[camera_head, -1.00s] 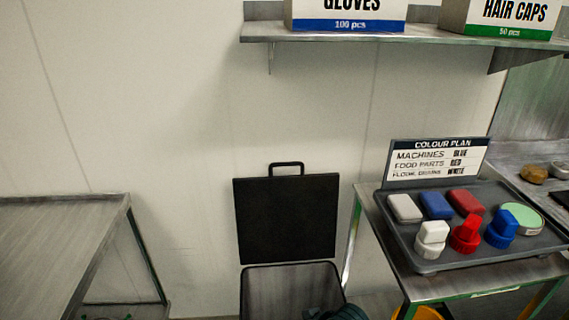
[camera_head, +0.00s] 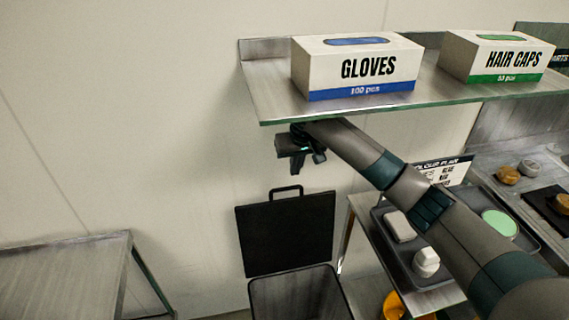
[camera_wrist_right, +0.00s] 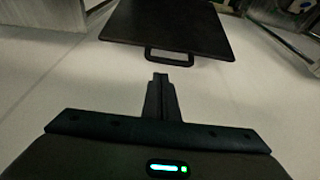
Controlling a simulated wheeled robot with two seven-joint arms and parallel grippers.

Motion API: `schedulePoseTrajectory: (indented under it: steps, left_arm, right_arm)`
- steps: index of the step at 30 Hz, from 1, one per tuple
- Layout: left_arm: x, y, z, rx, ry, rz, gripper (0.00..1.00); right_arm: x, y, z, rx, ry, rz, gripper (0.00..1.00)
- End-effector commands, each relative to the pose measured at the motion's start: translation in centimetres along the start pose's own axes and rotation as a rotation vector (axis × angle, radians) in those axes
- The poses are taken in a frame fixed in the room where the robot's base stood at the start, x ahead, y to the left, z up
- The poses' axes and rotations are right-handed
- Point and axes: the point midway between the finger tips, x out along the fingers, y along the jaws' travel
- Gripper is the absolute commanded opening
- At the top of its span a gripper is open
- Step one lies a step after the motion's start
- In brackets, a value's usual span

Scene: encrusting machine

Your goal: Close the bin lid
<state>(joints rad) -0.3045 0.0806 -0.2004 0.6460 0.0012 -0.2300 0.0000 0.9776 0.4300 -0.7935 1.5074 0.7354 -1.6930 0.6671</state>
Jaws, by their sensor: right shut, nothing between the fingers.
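The bin (camera_head: 296,296) stands on the floor at the lower middle of the head view, its opening showing. Its black lid (camera_head: 287,234) stands upright behind the opening, with a loop handle (camera_head: 286,191) on its top edge. In the right wrist view the lid (camera_wrist_right: 168,22) is at the top, with its handle (camera_wrist_right: 169,60) facing my fingers. My right gripper (camera_head: 297,166) is above the handle, under the shelf, apart from the lid. Its fingers (camera_wrist_right: 160,78) are shut and empty. My left gripper is not in view.
A shelf (camera_head: 262,93) with a gloves box (camera_head: 357,68) and a hair caps box (camera_head: 497,58) is just above my right arm. Another table (camera_head: 65,277) is at left.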

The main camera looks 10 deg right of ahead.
Motion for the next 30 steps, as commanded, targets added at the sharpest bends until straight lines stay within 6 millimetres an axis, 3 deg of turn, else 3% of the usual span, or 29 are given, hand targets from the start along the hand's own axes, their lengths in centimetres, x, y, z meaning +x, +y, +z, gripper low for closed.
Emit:
schedulePoseTrajectory:
  steps: [4,17,23,30]
  left_arm:
    - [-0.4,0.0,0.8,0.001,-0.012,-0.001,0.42]
    - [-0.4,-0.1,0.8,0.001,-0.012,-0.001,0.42]
    - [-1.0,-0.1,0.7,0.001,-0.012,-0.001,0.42]
    - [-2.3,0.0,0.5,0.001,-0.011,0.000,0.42]
  right_arm:
    - [-1.2,0.7,-0.8,0.013,-0.004,0.015,0.00]
    - [-1.0,0.6,-0.8,0.014,-0.004,0.014,0.00]
    - [0.3,0.6,-0.8,0.015,-0.005,0.014,0.00]
    - [3.6,0.7,-0.8,0.014,-0.006,0.015,0.00]
